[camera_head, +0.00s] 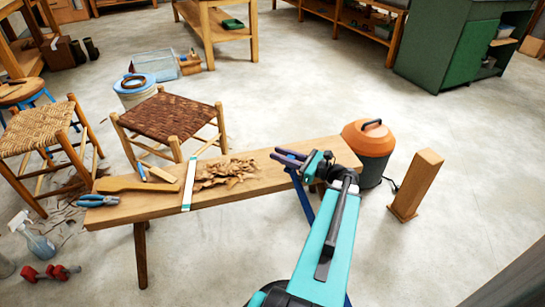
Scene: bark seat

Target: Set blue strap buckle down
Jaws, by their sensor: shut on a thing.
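My gripper (308,160) is at the end of my teal arm, over the right part of the wooden bench (240,188). It is shut on a dark blue piece (286,154), which looks like the blue strap buckle. A long blue strip (300,193) runs down from there past the bench's front edge and behind my arm. I cannot tell whether it is the strap. The buckle's details are too small to see, and the arm end partly covers it. Whether it touches the bench top is unclear.
On the bench are bark scraps (226,174), a pale strip (189,184), a wooden piece (125,184) and blue-handled pliers (98,200). An orange-topped canister (368,145) and wooden post (415,185) stand right. Woven stools (168,116) stand behind left.

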